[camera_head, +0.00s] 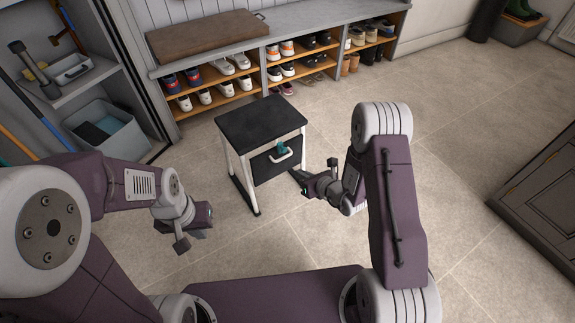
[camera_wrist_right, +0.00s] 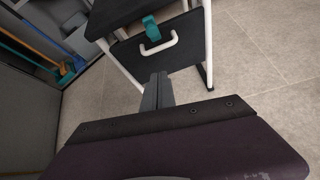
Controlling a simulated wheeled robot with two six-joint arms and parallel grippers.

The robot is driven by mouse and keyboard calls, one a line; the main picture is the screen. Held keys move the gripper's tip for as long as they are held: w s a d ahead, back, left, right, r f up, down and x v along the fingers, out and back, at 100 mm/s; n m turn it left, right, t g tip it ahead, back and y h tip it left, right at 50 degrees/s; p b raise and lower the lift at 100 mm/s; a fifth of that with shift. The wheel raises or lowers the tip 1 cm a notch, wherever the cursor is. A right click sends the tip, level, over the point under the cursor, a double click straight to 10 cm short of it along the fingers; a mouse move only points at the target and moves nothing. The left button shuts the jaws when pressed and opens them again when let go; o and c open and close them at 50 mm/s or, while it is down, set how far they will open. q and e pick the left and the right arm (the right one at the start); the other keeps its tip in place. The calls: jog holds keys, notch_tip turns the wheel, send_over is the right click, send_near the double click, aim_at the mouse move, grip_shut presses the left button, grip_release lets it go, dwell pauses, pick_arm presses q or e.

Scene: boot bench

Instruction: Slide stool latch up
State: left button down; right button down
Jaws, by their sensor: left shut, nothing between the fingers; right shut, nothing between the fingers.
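The stool (camera_head: 258,118) has a black top, white legs and a dark front panel, and stands on the tiled floor. A teal latch (camera_head: 282,149) sits on its front panel above a white handle. In the right wrist view the teal latch (camera_wrist_right: 151,29) shows just above the white handle (camera_wrist_right: 159,46). My right gripper (camera_head: 300,176) is shut and empty, in front of the stool, a little below the latch and apart from it; its closed fingers (camera_wrist_right: 158,88) point at the panel in the right wrist view. My left gripper (camera_head: 181,243) is shut and empty, left of the stool.
A bench (camera_head: 250,48) with shoe shelves stands behind the stool, a brown cushion (camera_head: 205,36) on top. An open cabinet with a grey bin (camera_head: 113,130) is at left. A dark cabinet (camera_head: 540,195) stands at right. The floor around the stool is clear.

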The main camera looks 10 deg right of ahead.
jog(key=b+x, duration=0.6)
jog(key=x, duration=0.4)
jog(key=r, duration=0.2)
jog(key=w+r, duration=0.1)
jog(key=r, duration=0.1)
